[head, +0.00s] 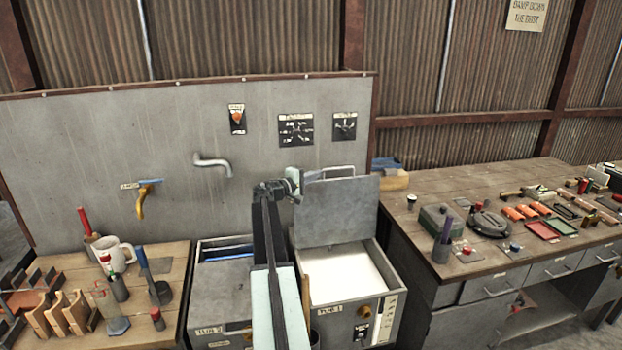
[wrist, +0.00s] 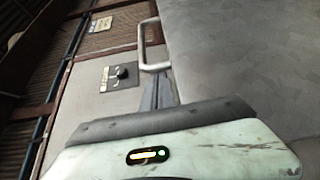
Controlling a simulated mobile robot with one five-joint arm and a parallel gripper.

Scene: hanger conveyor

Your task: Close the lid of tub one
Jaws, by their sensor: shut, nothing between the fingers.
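Tub one (head: 345,312), labelled "TUB 1", stands open with white contents showing. Its grey lid (head: 340,212) is raised, standing up at the back of the tub, with a metal handle (head: 331,172) along its top edge. In the wrist view the lid (wrist: 250,60) fills the right side and the handle (wrist: 155,45) is at top centre. My gripper (head: 312,176) is shut and empty beside the lid's upper left corner, near the left end of the handle. Whether it touches the lid is unclear. In the wrist view my gripper (wrist: 165,118) spans the bottom.
Tub two (head: 220,335) is left of tub one, with blue showing at its back. A grey panel (head: 90,150) with a tap (head: 212,163) and dials stands behind. A cluttered bench (head: 560,185) is at right and a small table (head: 165,262) at left.

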